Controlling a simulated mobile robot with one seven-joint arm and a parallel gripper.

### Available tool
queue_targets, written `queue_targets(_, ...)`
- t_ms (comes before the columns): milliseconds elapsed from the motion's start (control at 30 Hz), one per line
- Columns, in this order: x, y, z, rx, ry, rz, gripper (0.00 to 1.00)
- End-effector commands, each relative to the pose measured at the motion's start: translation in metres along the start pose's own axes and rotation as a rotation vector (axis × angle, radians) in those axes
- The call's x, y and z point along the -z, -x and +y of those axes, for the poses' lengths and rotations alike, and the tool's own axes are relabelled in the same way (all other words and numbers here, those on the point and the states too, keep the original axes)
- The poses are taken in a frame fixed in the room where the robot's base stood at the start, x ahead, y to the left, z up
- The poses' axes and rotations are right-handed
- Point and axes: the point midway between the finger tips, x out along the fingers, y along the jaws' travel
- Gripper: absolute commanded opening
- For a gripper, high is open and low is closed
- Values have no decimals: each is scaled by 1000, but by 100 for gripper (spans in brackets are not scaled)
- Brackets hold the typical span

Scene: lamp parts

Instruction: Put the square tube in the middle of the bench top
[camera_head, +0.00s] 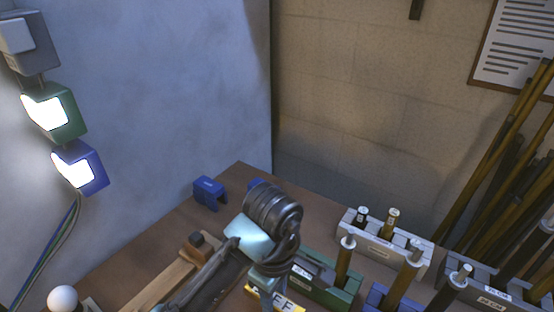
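The bench top (138,261) is brown and runs from the lower left to the back corner. My gripper (268,292) is low in the middle of the view, below a dark ribbed wrist part. Its fingertips are not clear, so I cannot tell whether it is open or holds anything. I cannot single out the square tube for sure. Several upright tubes or rods with pale ends stand in holders at the right, and their cross-sections are too small to tell. My arm hides part of the bench middle.
A blue bracket (209,192) stands near the back left edge. A wooden piece (158,284) lies left of my arm. A white holder (355,231), a green holder (338,285) and a blue holder (376,298) crowd the right. A white ball (62,298) is at lower left.

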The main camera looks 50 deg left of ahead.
Motion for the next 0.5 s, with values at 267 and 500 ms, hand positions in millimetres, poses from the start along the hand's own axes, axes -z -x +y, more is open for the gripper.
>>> queue_targets(267, 0, -33, 0, 1, 0, -1, 0)
queue_targets(500, 0, -40, 0, -1, 0, 0, 0)
